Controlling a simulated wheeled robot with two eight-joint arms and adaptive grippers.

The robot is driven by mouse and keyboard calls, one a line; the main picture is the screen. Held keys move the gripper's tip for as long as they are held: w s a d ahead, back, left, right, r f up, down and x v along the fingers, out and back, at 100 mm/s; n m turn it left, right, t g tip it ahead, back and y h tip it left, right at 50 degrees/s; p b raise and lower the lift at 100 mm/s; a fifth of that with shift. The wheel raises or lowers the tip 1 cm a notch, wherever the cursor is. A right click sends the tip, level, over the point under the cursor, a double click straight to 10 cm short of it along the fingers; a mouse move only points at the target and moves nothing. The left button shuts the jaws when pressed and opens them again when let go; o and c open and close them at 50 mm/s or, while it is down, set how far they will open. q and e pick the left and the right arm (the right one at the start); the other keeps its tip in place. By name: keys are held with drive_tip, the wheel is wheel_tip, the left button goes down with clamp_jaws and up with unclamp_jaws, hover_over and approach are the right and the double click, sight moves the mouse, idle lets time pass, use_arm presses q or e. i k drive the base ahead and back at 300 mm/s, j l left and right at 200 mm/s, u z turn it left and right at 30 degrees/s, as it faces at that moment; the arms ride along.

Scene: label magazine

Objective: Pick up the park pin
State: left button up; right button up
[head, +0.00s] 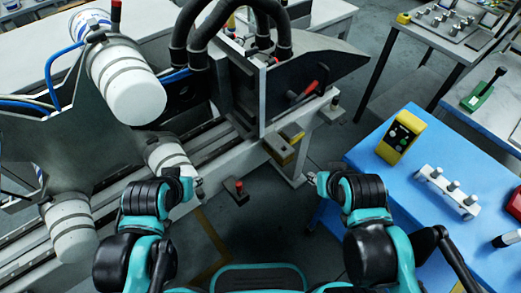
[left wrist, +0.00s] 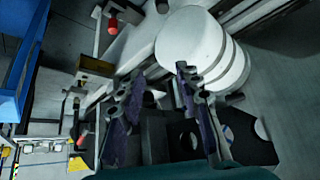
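A red-topped pin (head: 239,187) stands on a small dark block beside the machine's rail, in the middle of the head view. I cannot tell for sure that it is the park pin. A red-tipped part (left wrist: 112,26) also shows at the upper left of the left wrist view. My left gripper (head: 197,187) is left of the red-topped pin and apart from it. In the left wrist view its two fingers (left wrist: 160,78) are spread with nothing held between them. My right gripper (head: 314,178) is over the floor gap by the blue table; its fingers are too small to read.
White rollers (head: 135,90) and a long rail machine (head: 205,140) fill the left. The blue table (head: 365,155) at right carries a yellow device (head: 400,137) and a white block with several metal pins (head: 447,190). Floor shows between machine and table.

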sight(239, 185)
drive_tip(key=k+l+u, duration=0.1)
drive_tip(key=u, duration=0.3)
drive_tip(key=k+l+u, duration=0.1)
drive_tip(key=l+u, duration=0.15)
drive_tip(key=u, duration=0.15)
drive_tip(key=k+l+u, duration=0.1)
drive_tip(key=u, duration=0.35)
drive_tip(key=k+l+u, duration=0.1)
drive_tip(key=u, duration=0.3)
drive_tip(key=k+l, duration=0.15)
drive_tip(key=k, duration=0.6)
